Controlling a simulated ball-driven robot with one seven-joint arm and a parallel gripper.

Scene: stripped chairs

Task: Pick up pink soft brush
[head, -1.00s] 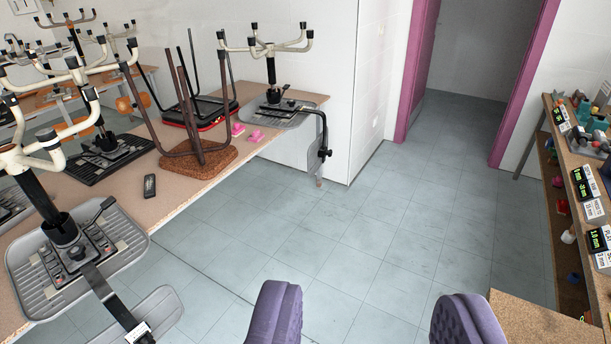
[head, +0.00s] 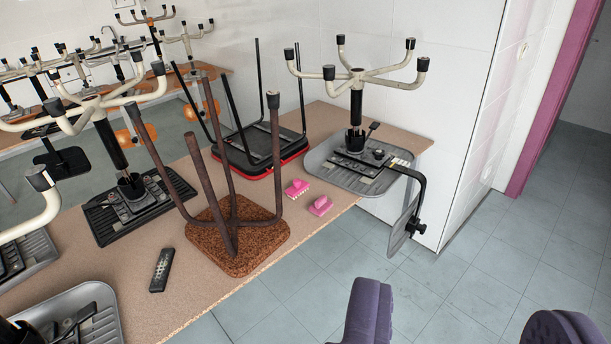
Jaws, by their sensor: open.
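Two small pink objects lie on the wooden table (head: 190,290), between a brown stool and a grey upturned chair. The one farther back (head: 297,188) shows pale bristles along its lower edge and looks like a brush. The nearer pink object (head: 320,206) lies close to the table's front edge; I cannot tell which of the two is the soft brush. My gripper (head: 455,325) shows as two purple padded fingers at the bottom of the view, spread wide apart with nothing between them. It is in front of the table, to the right of and apart from the pink objects.
An upturned brown stool (head: 238,235) stands left of the pink objects. An upturned grey chair (head: 345,165) stands to their right, its armrest bracket overhanging the table edge. A black remote (head: 161,270) lies at the front left. The tiled floor (head: 470,245) is clear.

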